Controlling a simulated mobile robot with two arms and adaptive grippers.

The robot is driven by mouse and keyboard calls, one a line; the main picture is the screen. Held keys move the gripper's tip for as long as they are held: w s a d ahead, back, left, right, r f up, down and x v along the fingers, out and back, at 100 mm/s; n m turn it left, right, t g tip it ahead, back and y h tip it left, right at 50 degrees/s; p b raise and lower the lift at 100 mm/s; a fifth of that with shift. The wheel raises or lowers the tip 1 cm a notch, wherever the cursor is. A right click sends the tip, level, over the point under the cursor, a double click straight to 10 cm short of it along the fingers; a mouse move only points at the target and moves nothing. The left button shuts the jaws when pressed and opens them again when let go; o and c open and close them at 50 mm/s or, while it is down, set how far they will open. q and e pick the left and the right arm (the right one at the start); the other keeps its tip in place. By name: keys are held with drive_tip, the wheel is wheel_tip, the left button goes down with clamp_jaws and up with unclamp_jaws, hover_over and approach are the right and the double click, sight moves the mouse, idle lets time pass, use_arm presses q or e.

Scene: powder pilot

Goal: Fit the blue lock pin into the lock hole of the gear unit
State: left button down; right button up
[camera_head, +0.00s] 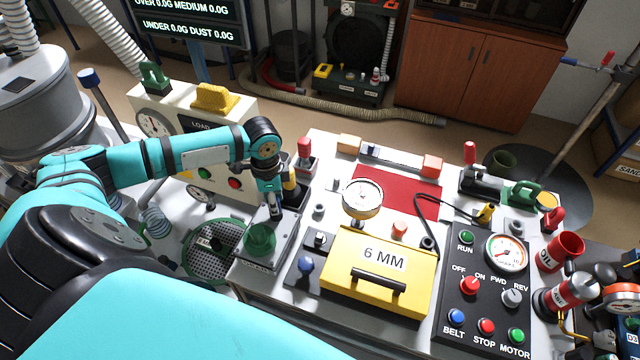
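A blue round knob (306,264), which looks like the head of the lock pin, sits on a dark plate left of the yellow 6 MM unit (340,300). I cannot tell whether its pin is seated in a hole. A grey round fitting (319,240) is just behind it. The yellow unit, possibly the gear unit, has a black handle on its front; no lock hole can be made out. My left gripper (275,212) points down just above a green knob (262,238) on a grey block, left of the blue knob. Its finger gap is unclear. My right gripper is not in view.
A round gauge (362,198) stands behind the yellow unit, near a red mat (400,190). A black control panel (490,290) with buttons is on the right. A cream load-gauge box (190,125) stands behind my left arm. A black cable curves beside the mat.

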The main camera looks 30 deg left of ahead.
use_arm(q)
drive_tip(key=shift+f, duration=0.55)
idle(0.4)
drive_tip(key=c, duration=0.9)
unclamp_jaws()
drive_tip(key=shift+c, duration=1.4)
drive_tip(key=shift+r, duration=0.1)
drive_tip(key=shift+r, duration=3.4)
drive_tip(key=shift+s, duration=0.1)
